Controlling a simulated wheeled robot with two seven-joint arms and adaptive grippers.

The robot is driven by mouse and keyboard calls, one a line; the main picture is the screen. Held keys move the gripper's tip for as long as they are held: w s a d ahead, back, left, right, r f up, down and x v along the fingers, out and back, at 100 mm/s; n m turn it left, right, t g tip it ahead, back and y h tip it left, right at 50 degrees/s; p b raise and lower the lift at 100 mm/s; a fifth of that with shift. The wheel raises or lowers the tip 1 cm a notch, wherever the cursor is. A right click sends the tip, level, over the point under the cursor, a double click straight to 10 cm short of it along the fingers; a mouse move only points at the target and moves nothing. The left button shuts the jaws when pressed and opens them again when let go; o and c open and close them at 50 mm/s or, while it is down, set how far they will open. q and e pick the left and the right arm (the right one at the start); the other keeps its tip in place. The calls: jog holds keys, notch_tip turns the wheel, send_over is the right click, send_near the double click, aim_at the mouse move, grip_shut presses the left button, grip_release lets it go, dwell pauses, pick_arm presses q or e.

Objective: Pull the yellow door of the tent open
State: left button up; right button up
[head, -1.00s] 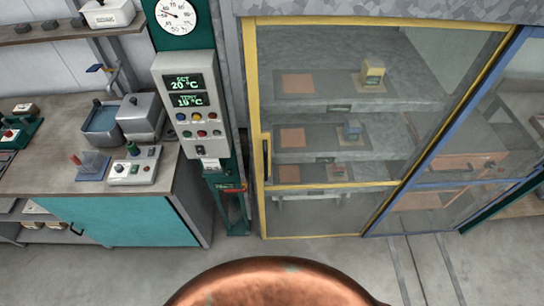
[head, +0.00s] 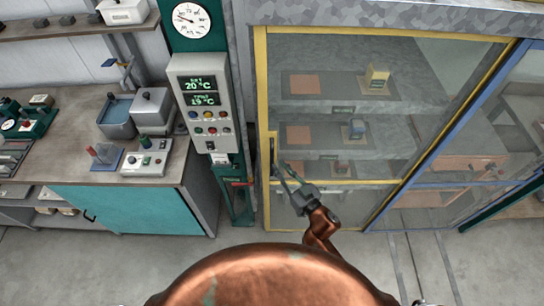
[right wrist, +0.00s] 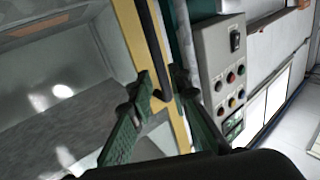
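The yellow-framed door (head: 260,100) of the tent is shut, with clear panes showing shelves behind it. Its dark upright handle (head: 273,152) sits on the left post. In the right wrist view the handle (right wrist: 152,45) runs down along the yellow frame (right wrist: 126,50). My right gripper (head: 284,171) is at the lower part of the handle. In the right wrist view its two green fingers (right wrist: 163,92) are spread, with the lower end of the handle between their tips. Contact cannot be made out. My left gripper is in no view.
A control box (head: 206,108) on a green post stands just left of the door. A bench (head: 60,165) with instruments is further left. A blue-framed door (head: 440,130) adjoins on the right. The floor before the door is free.

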aim_at(272, 157)
jog(key=x, duration=0.6)
jog(key=shift+w+f, duration=0.1)
grip_shut()
dwell(0.4)
